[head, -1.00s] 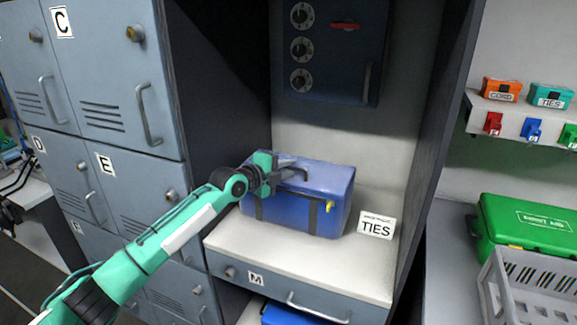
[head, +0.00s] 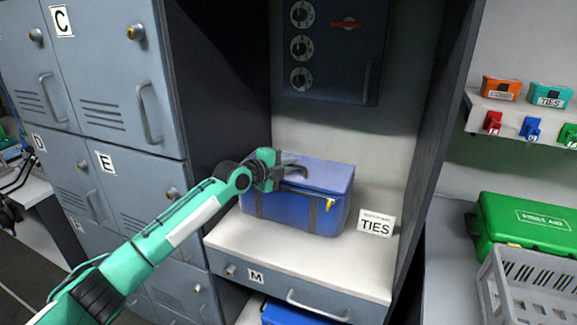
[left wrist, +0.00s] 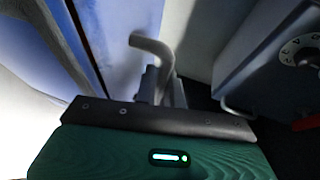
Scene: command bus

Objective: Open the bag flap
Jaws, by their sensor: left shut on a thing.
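The blue bag (head: 290,213) stands upright on a white shelf, with dark straps and a yellow tag on its front. Its flap (head: 325,176) is the lighter blue top, which looks slightly raised along the front edge. My left gripper (head: 286,174) is at the left part of the flap, shut on the bag's bent handle (head: 298,183). In the left wrist view the gripper (left wrist: 163,88) closes around the grey handle (left wrist: 150,46), beside the blue bag (left wrist: 60,35). The fingertips are partly hidden. My right gripper is not in view.
A TIES card (head: 376,223) stands right of the bag on the white shelf (head: 300,262). Grey lockers (head: 110,75) are at the left. A dark panel with dials (head: 335,50) is above. A green case (head: 525,225) and grey crate (head: 535,285) are at the right.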

